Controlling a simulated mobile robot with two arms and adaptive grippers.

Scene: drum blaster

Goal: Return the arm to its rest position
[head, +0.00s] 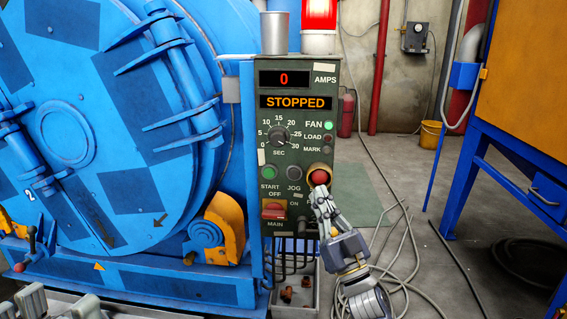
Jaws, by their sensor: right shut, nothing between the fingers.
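My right gripper (321,194) is shut and empty. Its fingertips point up just below the red mushroom button (319,176) on the green control panel (284,135). I cannot tell whether they touch the button. My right arm comes up from the bottom edge. Grey parts of my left gripper (58,303) show at the bottom left, cut off by the frame edge; their opening is unclear. The panel displays read "0" amps (284,79) and "STOPPED" (296,102). The green fan lamp (328,126) is lit.
The blue blaster drum (70,125) fills the left. A red main switch (274,210) sits low on the panel. A grey bin (310,295) stands below it. Cables (405,250) lie on the floor to the right. A blue frame with an orange panel (525,85) stands at far right.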

